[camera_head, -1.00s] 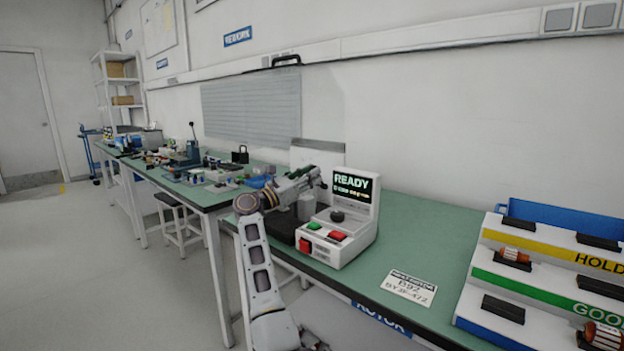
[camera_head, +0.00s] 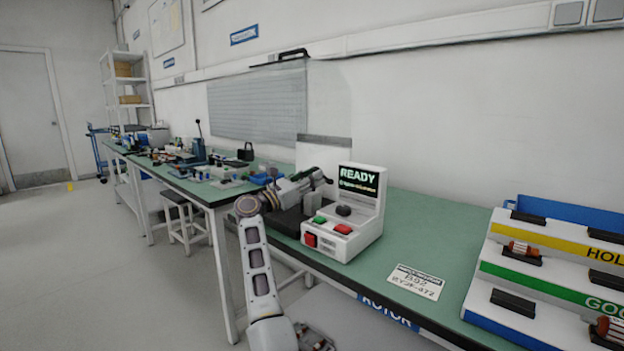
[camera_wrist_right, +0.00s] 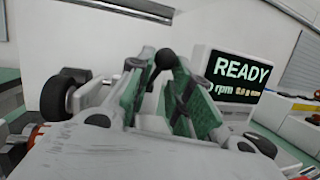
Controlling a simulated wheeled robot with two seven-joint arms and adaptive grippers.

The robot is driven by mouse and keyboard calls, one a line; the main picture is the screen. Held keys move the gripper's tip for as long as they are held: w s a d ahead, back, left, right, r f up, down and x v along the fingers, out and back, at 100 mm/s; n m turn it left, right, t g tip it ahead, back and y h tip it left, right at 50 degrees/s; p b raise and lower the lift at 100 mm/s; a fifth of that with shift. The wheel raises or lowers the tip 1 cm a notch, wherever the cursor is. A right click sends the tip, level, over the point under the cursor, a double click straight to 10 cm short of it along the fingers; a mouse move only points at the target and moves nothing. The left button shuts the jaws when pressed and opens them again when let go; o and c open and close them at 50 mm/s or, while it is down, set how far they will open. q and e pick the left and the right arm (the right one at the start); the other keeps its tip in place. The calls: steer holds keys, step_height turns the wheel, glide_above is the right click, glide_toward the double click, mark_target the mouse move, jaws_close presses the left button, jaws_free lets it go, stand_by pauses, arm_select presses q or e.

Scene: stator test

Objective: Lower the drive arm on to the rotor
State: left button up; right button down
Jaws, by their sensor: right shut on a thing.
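The balancing machine's white console (camera_head: 345,238) stands on the green bench, its screen (camera_head: 359,181) reading READY. My right gripper (camera_head: 322,178) is just left of the screen, over the machine's dark base (camera_head: 286,220). In the right wrist view my right gripper (camera_wrist_right: 165,72) has its green-padded fingers closed in on a dark round knob (camera_wrist_right: 165,58), seemingly the drive arm's handle. A black wheel (camera_wrist_right: 60,95) shows at the left there.
A stepped rack (camera_head: 560,265) with yellow and green strips holds a few copper rotors at the right. A white label card (camera_head: 414,282) lies on the bench (camera_head: 425,225), which is clear between console and rack. Another bench with tools stands farther left.

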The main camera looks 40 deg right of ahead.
steer(key=shift+d+f, duration=0.2)
steer(key=shift+f, duration=0.25)
steer(key=c, duration=1.5)
jaws_free()
steer(key=shift+d, duration=0.15)
steer(key=shift+c, duration=0.2)
steer(key=shift+d, duration=0.1)
steer(key=shift+r, duration=0.1)
steer(key=shift+a, duration=0.2)
steer(key=shift+w+a, duration=0.1)
steer(key=shift+a, duration=0.4)
steer(key=v, duration=1)
steer(key=shift+a+f, duration=0.2)
steer(key=shift+a, duration=0.15)
steer(key=shift+w, duration=0.1)
